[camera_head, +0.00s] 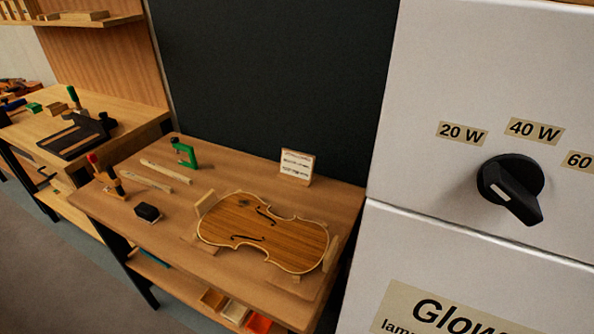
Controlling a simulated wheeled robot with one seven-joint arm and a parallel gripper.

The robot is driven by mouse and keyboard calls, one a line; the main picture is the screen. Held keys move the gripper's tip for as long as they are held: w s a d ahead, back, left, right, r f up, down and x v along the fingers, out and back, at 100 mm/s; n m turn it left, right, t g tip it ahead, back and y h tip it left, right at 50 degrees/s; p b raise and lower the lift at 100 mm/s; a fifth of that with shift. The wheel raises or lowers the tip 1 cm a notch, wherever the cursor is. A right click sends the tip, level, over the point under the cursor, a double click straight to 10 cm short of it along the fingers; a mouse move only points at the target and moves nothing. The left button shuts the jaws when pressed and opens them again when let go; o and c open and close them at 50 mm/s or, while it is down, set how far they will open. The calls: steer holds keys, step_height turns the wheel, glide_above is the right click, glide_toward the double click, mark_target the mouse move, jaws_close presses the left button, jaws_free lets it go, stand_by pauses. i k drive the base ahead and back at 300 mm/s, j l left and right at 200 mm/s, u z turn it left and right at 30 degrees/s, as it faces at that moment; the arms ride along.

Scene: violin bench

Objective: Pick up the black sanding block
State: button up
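The black sanding block (148,212) lies on the wooden workbench (187,255), near its front left part. It is a small dark block, left of the violin body. Nothing covers it. My gripper is not in view, so its state and its distance from the block do not show.
A violin body (262,230) rests in wooden supports on the bench's right half. A large white panel with a black knob (511,185) fills the right side.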

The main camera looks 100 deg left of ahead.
mark_target(150, 214)
steer(key=u, duration=3.35)
